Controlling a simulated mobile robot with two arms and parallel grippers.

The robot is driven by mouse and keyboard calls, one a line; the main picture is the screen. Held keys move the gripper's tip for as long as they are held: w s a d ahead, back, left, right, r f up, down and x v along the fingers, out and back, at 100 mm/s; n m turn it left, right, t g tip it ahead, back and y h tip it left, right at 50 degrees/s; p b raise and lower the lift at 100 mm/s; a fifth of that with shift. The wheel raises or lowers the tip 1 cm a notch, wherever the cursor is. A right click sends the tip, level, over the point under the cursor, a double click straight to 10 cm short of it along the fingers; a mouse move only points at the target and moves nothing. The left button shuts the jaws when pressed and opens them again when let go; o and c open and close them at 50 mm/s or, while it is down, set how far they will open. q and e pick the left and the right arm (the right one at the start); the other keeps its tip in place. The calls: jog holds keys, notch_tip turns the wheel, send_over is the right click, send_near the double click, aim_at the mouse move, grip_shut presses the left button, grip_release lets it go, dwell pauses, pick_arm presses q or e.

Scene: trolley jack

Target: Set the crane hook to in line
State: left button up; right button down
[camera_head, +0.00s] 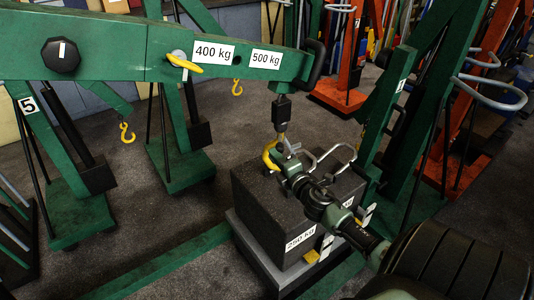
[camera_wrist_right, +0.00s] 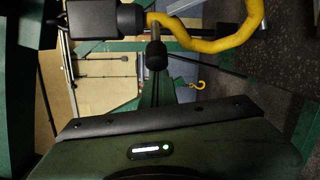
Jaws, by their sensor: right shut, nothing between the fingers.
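The yellow crane hook (camera_head: 270,155) hangs from a dark block (camera_head: 281,112) under the end of the green crane boom (camera_head: 150,60). In the right wrist view the hook (camera_wrist_right: 215,42) is large and close, its curve running right from the dark block (camera_wrist_right: 104,18). My right gripper (camera_head: 284,156) is shut and empty, right beside the hook in the head view. My left gripper is not in view.
Below the hook stands a dark weight block (camera_head: 275,205) labelled 250 kg, with a metal handle (camera_head: 335,152) on top. Other green cranes with small yellow hooks (camera_head: 127,133) stand behind. An orange crane (camera_head: 340,85) stands at the back. Grey floor (camera_head: 130,205) lies open at left.

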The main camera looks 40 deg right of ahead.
jog(key=s+d+n+y+b, duration=0.2)
jog(key=s+d+n+y, duration=0.1)
jog(key=s+d+y, duration=0.1)
jog(key=d+y, duration=0.1)
jog(key=d, duration=0.1)
jog(key=shift+d+n+t, duration=0.3)
jog(key=shift+d, duration=0.05)
